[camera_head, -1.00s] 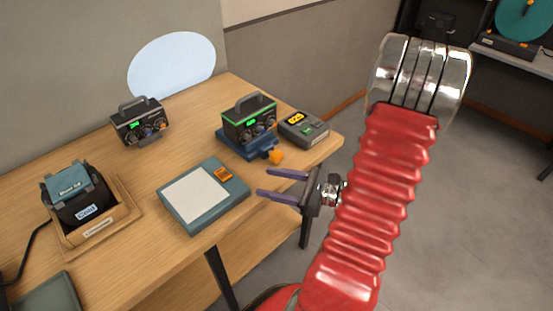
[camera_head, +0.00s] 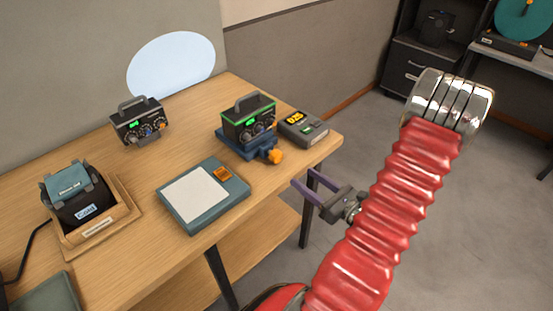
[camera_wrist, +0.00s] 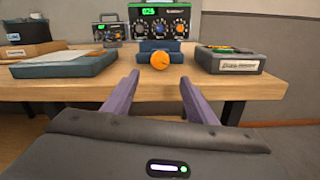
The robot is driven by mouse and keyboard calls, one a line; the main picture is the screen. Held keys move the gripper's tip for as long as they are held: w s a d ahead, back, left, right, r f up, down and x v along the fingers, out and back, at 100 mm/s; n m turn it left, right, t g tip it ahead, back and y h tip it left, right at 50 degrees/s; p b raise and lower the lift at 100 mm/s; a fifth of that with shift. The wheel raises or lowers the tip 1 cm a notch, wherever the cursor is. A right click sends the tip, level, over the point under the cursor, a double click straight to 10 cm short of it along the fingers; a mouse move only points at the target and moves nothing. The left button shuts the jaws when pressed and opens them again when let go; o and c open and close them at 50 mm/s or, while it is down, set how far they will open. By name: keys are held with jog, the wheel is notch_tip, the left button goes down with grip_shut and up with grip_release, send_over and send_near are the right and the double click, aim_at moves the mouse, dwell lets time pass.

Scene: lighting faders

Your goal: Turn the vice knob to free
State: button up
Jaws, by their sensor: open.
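The vice (camera_head: 240,147) is a blue block on the wooden table near its right edge, with an orange knob (camera_head: 274,156) on its front. A dark box with a handle and green trim (camera_head: 249,120) sits in the vice. In the wrist view the orange knob (camera_wrist: 159,60) faces me, roughly centred between my fingers but farther off; the blue vice body (camera_wrist: 146,48) is behind it. My gripper (camera_head: 301,178) has purple fingers, open and empty, in front of the table edge and apart from the knob. The gripper also shows in the wrist view (camera_wrist: 159,84).
A grey device with a yellow display (camera_head: 303,128) stands right of the vice. A teal scale with a pale plate (camera_head: 196,197) lies to its left. A second handled box (camera_head: 139,124) and a wooden tray (camera_head: 121,216) with a black pouch are farther left. Open floor lies right of the table.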

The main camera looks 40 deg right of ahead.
aim_at(279, 160)
jog(key=shift+w+a, duration=0.2)
jog(key=shift+w, duration=6.45)
jog(key=shift+c, duration=0.7)
jog(key=c, duration=0.9)
